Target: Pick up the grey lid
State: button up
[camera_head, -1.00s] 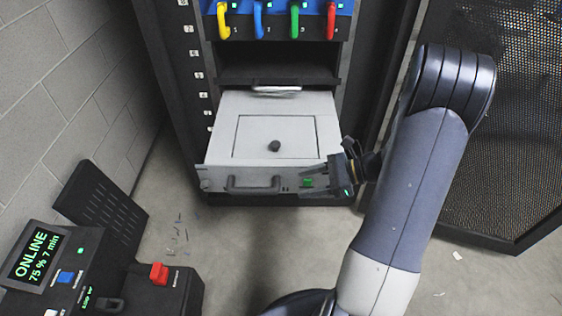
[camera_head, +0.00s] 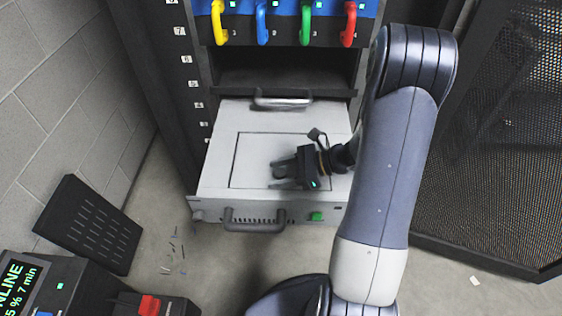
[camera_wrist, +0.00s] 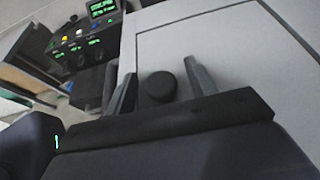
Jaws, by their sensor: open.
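The grey lid (camera_head: 262,150) is a flat panel with a dark outline, set in the top of the pulled-out grey drawer unit (camera_head: 215,185). In the wrist view the lid (camera_wrist: 225,45) shows with a round black knob (camera_wrist: 159,87) on it. My gripper (camera_head: 278,177) is over the front part of the lid and hides the knob in the head view. In the wrist view my gripper (camera_wrist: 160,85) is open, with one finger on each side of the knob. I cannot tell whether the fingers touch it.
Several coloured handles, such as the yellow handle (camera_head: 219,22), hang above the open bay. A silver handle (camera_head: 283,99) is at the drawer's back. A console with a red button (camera_head: 149,305) stands at lower left. A mesh door (camera_head: 505,130) is at right.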

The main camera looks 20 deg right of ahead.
grip_shut()
dwell(0.5)
jog(key=shift+r, duration=0.1)
notch_tip(320, 180, up, 10)
jog(key=p, duration=0.3)
jog(key=shift+s, duration=0.1)
